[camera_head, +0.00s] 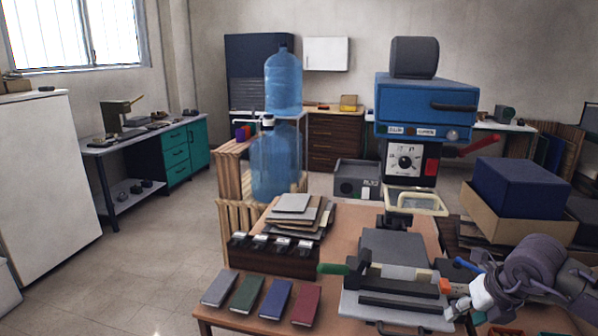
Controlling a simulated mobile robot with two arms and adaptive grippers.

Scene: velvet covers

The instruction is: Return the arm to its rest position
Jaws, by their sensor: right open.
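My right arm comes in from the right edge, and its gripper (456,300) is open at the right side of the grey flat machine (392,250) on the table. I see nothing held in it. Whether it touches the machine I cannot tell. The machine has a green handle (333,269) on its left. My left gripper is not in view. Four covers lie in a row at the table's front left: grey (220,288), green (247,294), blue (276,299) and red (305,305).
A blue press (426,105) with a dial and red lever stands behind the machine. A stack of boards (298,215) and a dark rack (270,257) stand left on the wooden table (345,235). A blue box (515,187) sits in a carton at right. Floor is clear at left.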

